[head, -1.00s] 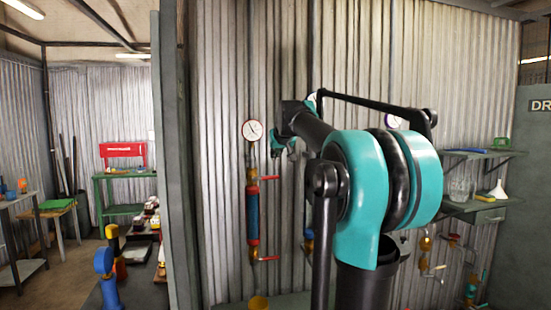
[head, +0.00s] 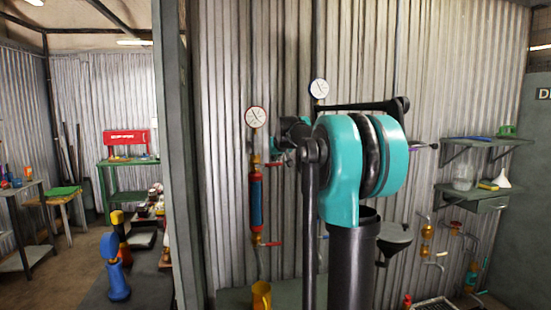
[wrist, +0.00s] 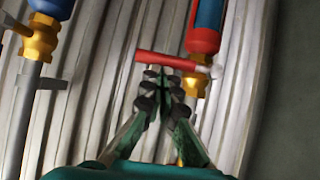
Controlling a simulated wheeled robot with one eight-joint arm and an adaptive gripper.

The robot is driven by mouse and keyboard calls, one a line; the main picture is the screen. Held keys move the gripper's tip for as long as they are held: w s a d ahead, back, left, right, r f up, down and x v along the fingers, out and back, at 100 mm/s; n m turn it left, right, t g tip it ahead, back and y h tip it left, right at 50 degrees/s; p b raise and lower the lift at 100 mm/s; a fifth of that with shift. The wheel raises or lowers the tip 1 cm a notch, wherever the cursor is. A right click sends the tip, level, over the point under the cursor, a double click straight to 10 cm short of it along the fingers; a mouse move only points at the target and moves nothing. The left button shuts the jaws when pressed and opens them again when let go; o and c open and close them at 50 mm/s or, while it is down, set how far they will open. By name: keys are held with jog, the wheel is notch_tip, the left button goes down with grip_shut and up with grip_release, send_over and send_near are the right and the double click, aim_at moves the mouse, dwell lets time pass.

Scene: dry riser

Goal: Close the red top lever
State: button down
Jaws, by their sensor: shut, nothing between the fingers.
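The red top lever (head: 272,164) is on the left riser, above the red-and-blue cylinder (head: 256,200) and below a round gauge (head: 256,118). In the wrist view, which appears upside down, the red lever (wrist: 165,62) sticks out crosswise from a brass valve (wrist: 199,66) beside the cylinder's red end (wrist: 203,40). My gripper (wrist: 160,84) is shut and empty, its fingertips close beside the lever's handle. I cannot tell whether they touch it. In the head view my arm mostly hides the gripper.
A second red lever (head: 269,243) is at the cylinder's lower end. A neighbouring riser with a brass valve (wrist: 38,40) and grey lever stands close by. A grey partition (head: 178,150) stands left of the risers. Shelves (head: 485,142) hang at right.

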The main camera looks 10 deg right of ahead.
jog(key=shift+d+f, duration=0.1)
jog(key=shift+f, duration=0.55)
jog(key=w+r+v, duration=0.1)
jog(key=r+v, duration=0.1)
jog(key=v, duration=1.1)
jog(key=s+a+f+g, duration=0.1)
jog(key=s+f, duration=0.4)
jog(key=f, duration=0.4)
jog(key=s+a+f+g, duration=0.1)
jog(key=s+a+f, duration=0.1)
jog(key=s+f, duration=0.5)
jog(key=s+a+f+g, duration=0.1)
jog(key=s+f+g, duration=0.15)
jog(key=f, duration=0.95)
jog(key=s+a+f+g, duration=0.1)
jog(key=s+f+g, duration=0.1)
jog(key=s+f, duration=1.8)
jog(key=s, duration=0.3)
jog(key=shift+s+a+f, duration=0.15)
jog(key=shift+a+f, duration=0.2)
jog(key=shift+f, duration=0.05)
